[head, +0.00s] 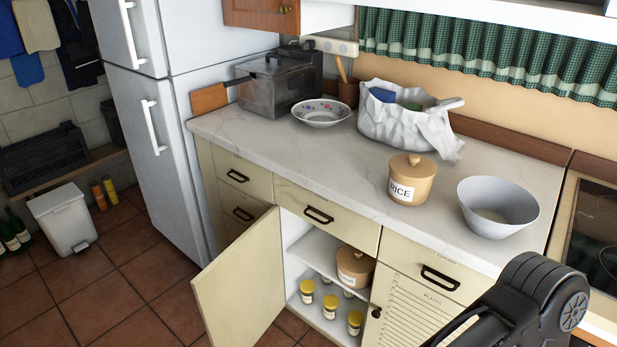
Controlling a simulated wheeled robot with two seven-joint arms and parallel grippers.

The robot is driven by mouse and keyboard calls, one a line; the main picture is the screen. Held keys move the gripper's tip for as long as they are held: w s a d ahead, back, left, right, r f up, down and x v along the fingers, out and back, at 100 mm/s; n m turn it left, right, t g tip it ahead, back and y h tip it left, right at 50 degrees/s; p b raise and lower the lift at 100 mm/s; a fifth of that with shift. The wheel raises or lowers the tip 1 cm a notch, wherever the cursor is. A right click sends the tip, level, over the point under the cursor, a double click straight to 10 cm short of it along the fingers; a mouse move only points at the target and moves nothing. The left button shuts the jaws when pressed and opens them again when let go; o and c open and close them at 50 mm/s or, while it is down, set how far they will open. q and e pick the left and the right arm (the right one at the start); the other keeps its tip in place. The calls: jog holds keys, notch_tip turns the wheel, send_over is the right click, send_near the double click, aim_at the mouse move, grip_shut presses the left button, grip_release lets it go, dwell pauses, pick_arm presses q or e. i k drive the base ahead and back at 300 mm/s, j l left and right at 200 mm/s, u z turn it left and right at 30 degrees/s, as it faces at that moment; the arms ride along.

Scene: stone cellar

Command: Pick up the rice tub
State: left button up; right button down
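The rice tub (409,185) is a round tan tub with a knobbed lid and a white label reading "RICE". It stands upright on the pale marble counter (330,160), left of a grey bowl. A similar tan lidded tub (352,265) stands inside the open lower cupboard; its label is too small to read. A black link of my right arm shows at the lower right, in front of the counter and apart from the rice tub. Neither of my grippers is in view.
The grey bowl (499,210) stands close to the rice tub's right. Behind are a crumpled white bag (385,122) and a flowered bowl (321,114). The cupboard door (238,281) stands open below. Several yellow-lidded jars (330,306) are inside. Counter left of the tub is clear.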

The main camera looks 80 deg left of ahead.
aim_at(403, 192)
jog(key=u, duration=1.3)
